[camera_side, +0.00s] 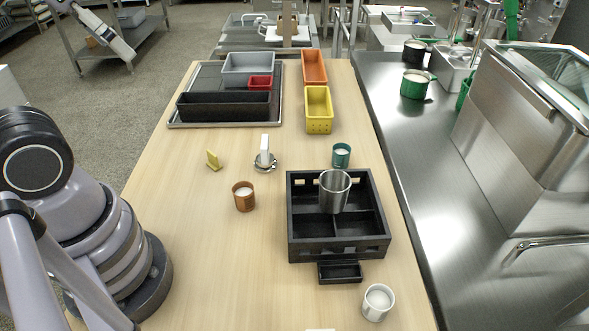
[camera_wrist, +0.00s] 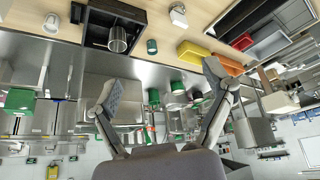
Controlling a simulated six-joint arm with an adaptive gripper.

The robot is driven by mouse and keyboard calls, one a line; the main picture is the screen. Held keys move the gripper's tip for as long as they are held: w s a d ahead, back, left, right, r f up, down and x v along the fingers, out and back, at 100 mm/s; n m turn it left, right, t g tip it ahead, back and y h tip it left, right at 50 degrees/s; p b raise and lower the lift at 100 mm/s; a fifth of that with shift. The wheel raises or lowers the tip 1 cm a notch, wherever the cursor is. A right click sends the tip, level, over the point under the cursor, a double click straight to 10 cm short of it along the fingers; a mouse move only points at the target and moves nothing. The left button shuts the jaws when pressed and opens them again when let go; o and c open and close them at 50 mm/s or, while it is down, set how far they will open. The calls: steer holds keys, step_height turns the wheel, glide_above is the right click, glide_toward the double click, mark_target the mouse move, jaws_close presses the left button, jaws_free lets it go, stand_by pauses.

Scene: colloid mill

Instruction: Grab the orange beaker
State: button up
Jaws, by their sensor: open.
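The orange beaker (camera_side: 244,199) is a small brownish-orange cup with white contents. It stands upright on the wooden table, left of the black divided tray, in the side view. I cannot make it out in the wrist view. My gripper (camera_wrist: 160,76) shows in the wrist view with its two fingers spread wide and nothing between them. The gripper is well away from the beaker, and its fingers are not visible in the side view.
The black tray (camera_side: 297,248) holds a steel cup (camera_side: 333,198). A teal cup (camera_side: 341,160), a white cup (camera_side: 378,306), a white-handled metal tool (camera_side: 265,158) and a yellow piece (camera_side: 213,160) stand nearby. Bins, including a yellow one (camera_side: 319,125), stand behind. The table left of the beaker is clear.

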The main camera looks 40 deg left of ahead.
steer(key=m+g+y, duration=0.7)
steer(key=m+y, duration=0.5)
glide_above(245, 201)
steer(key=s, duration=0.4)
step_height(245, 201, down, 17)
steer(key=d+f+m+t+y, duration=0.1)
steer(key=f+m+t, duration=0.2)
steer(key=f, duration=0.4)
steer(key=w+d+f+m+t+y, duration=0.1)
steer(key=f+m+t, duration=0.3)
steer(key=f, duration=0.3)
steer(key=d+f+m+t+y, duration=0.1)
steer(key=f+m+t, duration=0.3)
steer(key=f, duration=0.4)
steer(key=shift+w+d+f+m, duration=0.1)
steer(key=shift+w+d+m, duration=0.25)
steer(key=shift+m, duration=0.35)
steer(key=x, duration=0.6)
steer(key=shift+w+a, duration=0.2)
steer(key=shift+a, duration=0.15)
steer(key=c, duration=1.3)
